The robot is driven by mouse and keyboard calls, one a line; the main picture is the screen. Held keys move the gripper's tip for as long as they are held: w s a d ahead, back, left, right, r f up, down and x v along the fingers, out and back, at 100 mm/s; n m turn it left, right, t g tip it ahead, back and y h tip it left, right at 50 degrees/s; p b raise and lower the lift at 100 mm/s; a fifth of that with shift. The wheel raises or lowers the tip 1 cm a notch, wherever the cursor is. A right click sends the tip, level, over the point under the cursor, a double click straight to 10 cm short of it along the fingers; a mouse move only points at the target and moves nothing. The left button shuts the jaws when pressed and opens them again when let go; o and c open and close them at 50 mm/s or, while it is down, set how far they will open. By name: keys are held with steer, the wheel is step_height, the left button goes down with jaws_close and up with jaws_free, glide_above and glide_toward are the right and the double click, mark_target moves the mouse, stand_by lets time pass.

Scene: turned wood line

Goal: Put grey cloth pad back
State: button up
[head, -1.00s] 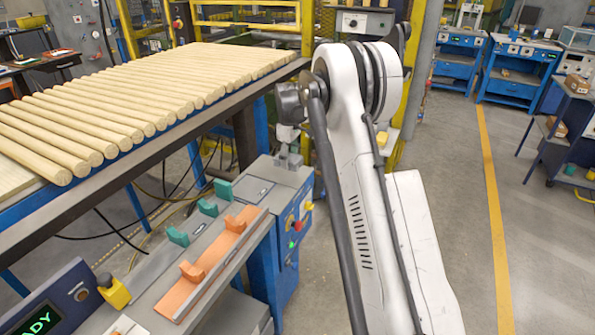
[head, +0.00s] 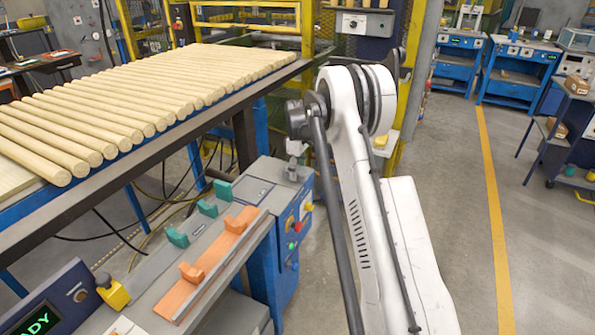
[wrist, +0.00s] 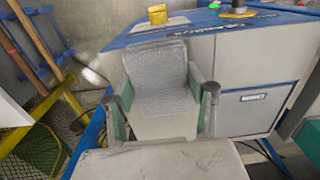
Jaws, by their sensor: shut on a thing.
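In the wrist view, my gripper (wrist: 165,98) has its two dark fingers with green inner faces on either side of a grey cloth pad (wrist: 160,70). It is shut on the pad, which stretches out beyond the fingertips. In the head view, my arm covers most of the gripper, and I cannot make out the pad there.
The wrist view shows a pale cabinet with a blue top (wrist: 285,22) beyond the pad, bearing a yellow object (wrist: 157,14). In the head view, wooden rods (head: 130,105) lie on a rack at left, beside a grey bench with orange and green cradles (head: 205,270).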

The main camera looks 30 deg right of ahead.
steer(key=shift+f, duration=0.2)
steer(key=o, duration=1.1)
steer(key=shift+r, duration=0.1)
